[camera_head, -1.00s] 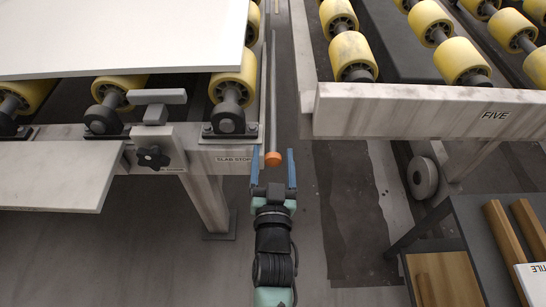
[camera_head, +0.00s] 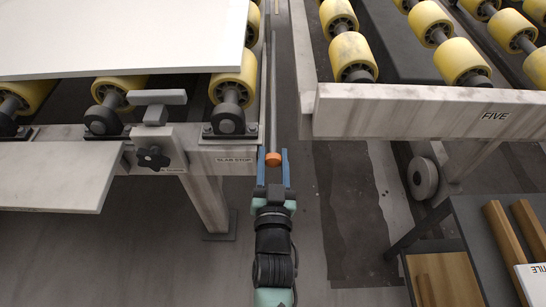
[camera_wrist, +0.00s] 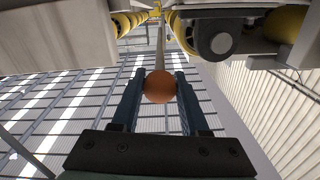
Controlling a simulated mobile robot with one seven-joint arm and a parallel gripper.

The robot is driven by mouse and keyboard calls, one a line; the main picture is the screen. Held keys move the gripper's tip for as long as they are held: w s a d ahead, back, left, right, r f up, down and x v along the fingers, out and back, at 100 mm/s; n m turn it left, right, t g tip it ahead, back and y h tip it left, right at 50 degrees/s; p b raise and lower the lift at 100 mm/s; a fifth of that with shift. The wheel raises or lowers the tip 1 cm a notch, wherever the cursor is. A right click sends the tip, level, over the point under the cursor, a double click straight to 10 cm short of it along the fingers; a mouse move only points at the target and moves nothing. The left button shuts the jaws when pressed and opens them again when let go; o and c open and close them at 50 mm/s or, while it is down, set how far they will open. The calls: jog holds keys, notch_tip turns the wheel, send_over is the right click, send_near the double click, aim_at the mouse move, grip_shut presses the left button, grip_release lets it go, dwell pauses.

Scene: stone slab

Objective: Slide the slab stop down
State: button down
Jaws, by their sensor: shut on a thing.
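A long grey rod (camera_head: 273,100) with an orange ball end (camera_head: 273,159) runs along the right end of the left roller frame. My gripper (camera_head: 273,157) has its two blue fingers shut on the orange ball. The wrist view shows the ball (camera_wrist: 160,87) between the fingers, with the rod running away behind it. A "SLAB STOP" label (camera_head: 235,160) is on the frame just left of the ball. A grey T-shaped block (camera_head: 156,103) rises from the frame further left, above a black star knob (camera_head: 152,158). Which part the label names I cannot tell for certain.
A white slab (camera_head: 120,38) lies on yellow rollers at the upper left. A second roller frame marked FIVE (camera_head: 430,112) stands right of a narrow gap. A dark bench (camera_head: 480,235) with wooden pieces is at the lower right. Floor shows around my arm.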

jog(key=shift+f, duration=0.1)
dwell(0.8)
notch_tip(320, 180, down, 6)
jog(key=b, duration=0.5)
jog(key=shift+c, duration=2.2)
grip_release()
jog(key=shift+o, duration=0.2)
jog(key=shift+s, duration=0.1)
jog(key=s+p, duration=0.2)
jog(key=s, duration=1)
jog(key=shift+s, duration=0.4)
